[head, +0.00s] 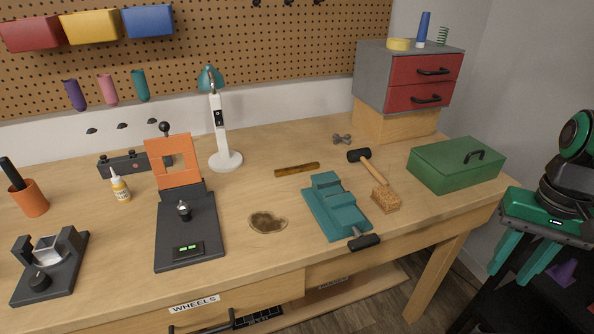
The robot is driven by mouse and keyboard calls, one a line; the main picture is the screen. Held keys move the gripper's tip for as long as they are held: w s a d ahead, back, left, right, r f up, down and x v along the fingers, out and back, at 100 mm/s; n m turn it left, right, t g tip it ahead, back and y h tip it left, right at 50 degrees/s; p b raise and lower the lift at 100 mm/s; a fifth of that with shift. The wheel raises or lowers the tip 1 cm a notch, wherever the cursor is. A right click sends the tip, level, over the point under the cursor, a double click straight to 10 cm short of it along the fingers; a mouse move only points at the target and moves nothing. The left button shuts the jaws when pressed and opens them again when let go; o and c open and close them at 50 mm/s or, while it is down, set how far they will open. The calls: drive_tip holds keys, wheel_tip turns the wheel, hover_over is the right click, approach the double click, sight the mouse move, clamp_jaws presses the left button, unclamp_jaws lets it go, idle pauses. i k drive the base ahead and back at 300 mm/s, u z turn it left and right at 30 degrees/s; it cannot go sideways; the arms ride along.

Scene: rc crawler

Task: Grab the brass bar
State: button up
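The brass bar (297,169) is a thin, brownish-gold bar lying flat on the wooden workbench (260,200), towards the back middle. It lies to the right of the white lamp and behind the teal vise. Nothing covers it. My gripper (511,272) is at the far right, beyond the bench's right end and well away from the bar. Its two teal fingers point down and are spread apart, with nothing seen between them.
A green toolbox (455,165) and drawer cabinet (405,75) stand right. Bench space around the bar is clear.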

sight(295, 169)
drive_tip(key=u, duration=0.7)
drive_tip(key=k, duration=1.3)
drive_tip(key=z, duration=0.65)
drive_tip(key=i, duration=2)
